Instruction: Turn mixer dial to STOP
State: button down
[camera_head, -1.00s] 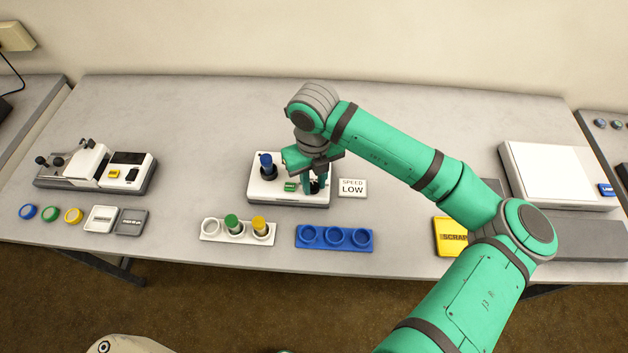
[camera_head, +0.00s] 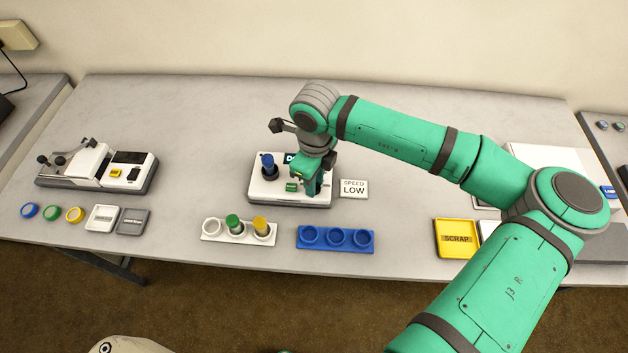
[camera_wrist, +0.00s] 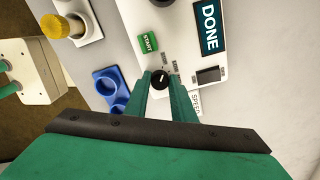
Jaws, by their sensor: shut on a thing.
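The mixer (camera_head: 262,190) is a white box on a dark base in the middle of the table. Its black dial (camera_wrist: 160,78) with a white pointer mark shows in the wrist view between my fingertips. My gripper (camera_wrist: 163,88) is shut on the dial from above. In the head view my gripper (camera_head: 313,187) stands over the mixer's right end and hides the dial. A green START button (camera_wrist: 148,43) and a display reading DONE (camera_wrist: 209,27) are on the mixer. The small labels around the dial are too small to read.
A blue-capped vial (camera_head: 268,160) stands on the mixer. A SPEED LOW sign (camera_head: 354,189) lies right of it. In front are a white rack (camera_head: 211,229) with green and yellow vials and an empty blue rack (camera_head: 335,246). A yellow SCRAP tray (camera_head: 456,222) is farther right.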

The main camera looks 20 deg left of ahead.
jog(key=shift+d+n, duration=0.15)
jog(key=shift+n, duration=0.15)
dwell(0.4)
jog(key=c, duration=1.5)
grip_release()
jog(key=shift+r, duration=0.1)
notch_tip(320, 180, up, 11)
jog(key=shift+f, duration=0.15)
